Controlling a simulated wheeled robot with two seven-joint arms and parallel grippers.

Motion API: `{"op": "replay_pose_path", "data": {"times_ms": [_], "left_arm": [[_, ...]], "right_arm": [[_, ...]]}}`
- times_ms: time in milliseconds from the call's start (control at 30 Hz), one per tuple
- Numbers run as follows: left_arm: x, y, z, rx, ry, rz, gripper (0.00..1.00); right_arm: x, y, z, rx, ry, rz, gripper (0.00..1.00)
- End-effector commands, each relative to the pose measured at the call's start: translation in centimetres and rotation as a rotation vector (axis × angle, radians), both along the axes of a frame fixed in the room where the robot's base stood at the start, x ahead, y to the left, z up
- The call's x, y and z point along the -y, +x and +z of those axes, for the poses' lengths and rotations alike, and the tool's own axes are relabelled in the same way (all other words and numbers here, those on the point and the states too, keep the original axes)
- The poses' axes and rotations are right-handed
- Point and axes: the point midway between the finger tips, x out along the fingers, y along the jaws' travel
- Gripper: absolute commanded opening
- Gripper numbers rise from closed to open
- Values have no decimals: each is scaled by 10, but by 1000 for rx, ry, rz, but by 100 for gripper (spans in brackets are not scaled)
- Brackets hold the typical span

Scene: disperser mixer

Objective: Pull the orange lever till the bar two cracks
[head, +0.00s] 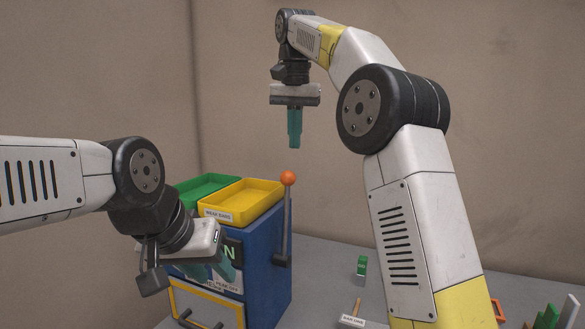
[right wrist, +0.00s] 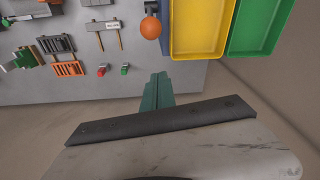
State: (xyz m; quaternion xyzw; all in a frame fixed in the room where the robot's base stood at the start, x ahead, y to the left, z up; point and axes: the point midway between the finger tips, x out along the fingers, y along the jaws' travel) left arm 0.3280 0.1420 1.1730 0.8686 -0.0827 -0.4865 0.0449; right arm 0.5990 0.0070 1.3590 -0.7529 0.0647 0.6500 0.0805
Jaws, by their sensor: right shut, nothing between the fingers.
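The orange lever has an orange ball knob (head: 288,177) on a dark upright rod, on the right side of a blue machine (head: 268,272). The knob also shows in the right wrist view (right wrist: 151,28). I cannot tell which bar is bar two, or whether any bar is cracked.
A green tray (head: 207,185) and a yellow tray (head: 243,199) lie on top of the machine. My right arm covers part of the table.

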Motion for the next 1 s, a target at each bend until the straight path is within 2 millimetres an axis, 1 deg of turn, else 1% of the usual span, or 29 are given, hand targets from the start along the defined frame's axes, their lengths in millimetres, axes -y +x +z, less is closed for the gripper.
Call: {"op": "replay_pose_path", "data": {"times_ms": [167, 400, 433, 500, 600, 700, 800, 1000], "left_arm": [[0, 0, 0, 0, 0, 0, 36], [0, 0, 0, 0, 0, 0, 36], [0, 0, 0, 0, 0, 0, 36], [0, 0, 0, -1, 0, 0, 36], [0, 0, 0, 0, 0, 0, 36], [0, 0, 0, 0, 0, 0, 36], [0, 0, 0, 0, 0, 0, 36], [0, 0, 0, 0, 0, 0, 36]], "right_arm": [[1, 3, -29, -3, 0, 0, 0], [0, 10, -78, -3, -1, 0, 0], [-1, 8, -79, -1, 0, 1, 0], [-4, -5, -73, 4, 2, 2, 0], [-6, -17, -71, 2, 1, 2, 0], [-7, -24, -70, 1, 1, 1, 0], [-8, -27, -70, 0, 0, 1, 0], [-8, -27, -69, 1, 0, 0, 0]]}}
